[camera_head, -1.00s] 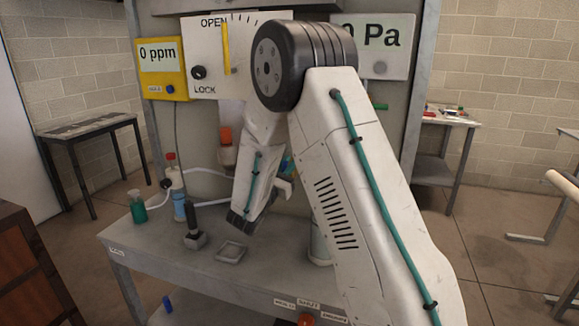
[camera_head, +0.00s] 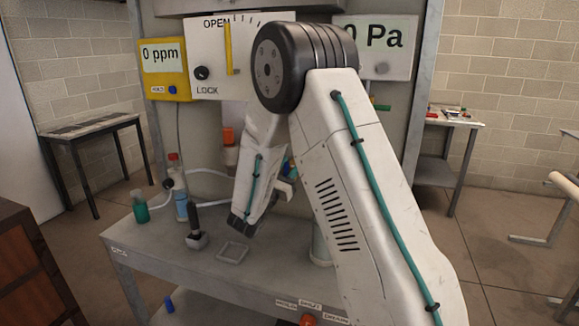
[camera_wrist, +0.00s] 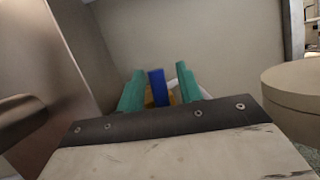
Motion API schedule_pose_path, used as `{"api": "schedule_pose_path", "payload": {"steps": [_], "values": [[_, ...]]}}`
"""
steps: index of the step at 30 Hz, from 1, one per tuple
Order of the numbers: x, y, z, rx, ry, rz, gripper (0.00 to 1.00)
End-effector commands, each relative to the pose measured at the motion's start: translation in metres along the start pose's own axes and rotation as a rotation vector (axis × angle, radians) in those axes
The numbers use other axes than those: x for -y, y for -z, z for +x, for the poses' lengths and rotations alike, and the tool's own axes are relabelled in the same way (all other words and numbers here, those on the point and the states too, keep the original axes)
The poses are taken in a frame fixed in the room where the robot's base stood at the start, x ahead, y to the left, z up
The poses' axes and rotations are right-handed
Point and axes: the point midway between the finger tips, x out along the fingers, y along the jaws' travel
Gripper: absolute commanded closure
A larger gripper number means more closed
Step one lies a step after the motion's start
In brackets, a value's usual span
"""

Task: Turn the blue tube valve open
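In the wrist view, my gripper (camera_wrist: 160,70) shows two teal fingers standing apart. An upright blue bar (camera_wrist: 157,90), which looks like the blue valve's handle, sits between them. Narrow gaps show on both sides of the bar, so the fingers do not look closed on it. Something yellow and a white curved part show low behind it. In the head view my arm covers most of the valve area. Only a small blue-green patch (camera_head: 291,166) shows beside the arm, and I cannot tell whether it is finger or valve.
A grey bench (camera_head: 150,245) holds a bottle with green liquid (camera_head: 140,208), a dark-handled tool (camera_head: 195,225) and a small square tray (camera_head: 232,252). A yellow ppm meter (camera_head: 164,68), an OPEN/LOCK gauge (camera_head: 209,50) and a Pa display (camera_head: 378,45) are on the panel. A round beige object (camera_wrist: 300,92) is right in the wrist view.

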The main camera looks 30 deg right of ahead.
Motion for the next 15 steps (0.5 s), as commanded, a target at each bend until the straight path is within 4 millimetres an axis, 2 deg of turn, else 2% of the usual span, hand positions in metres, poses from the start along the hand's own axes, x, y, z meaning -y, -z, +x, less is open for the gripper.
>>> {"api": "schedule_pose_path", "payload": {"steps": [9,15], "values": [[-0.001,0.0,-0.053,-0.001,-0.005,0.0,0.64],[0.0,0.0,-0.071,-0.001,-0.002,-0.002,0.64]]}}
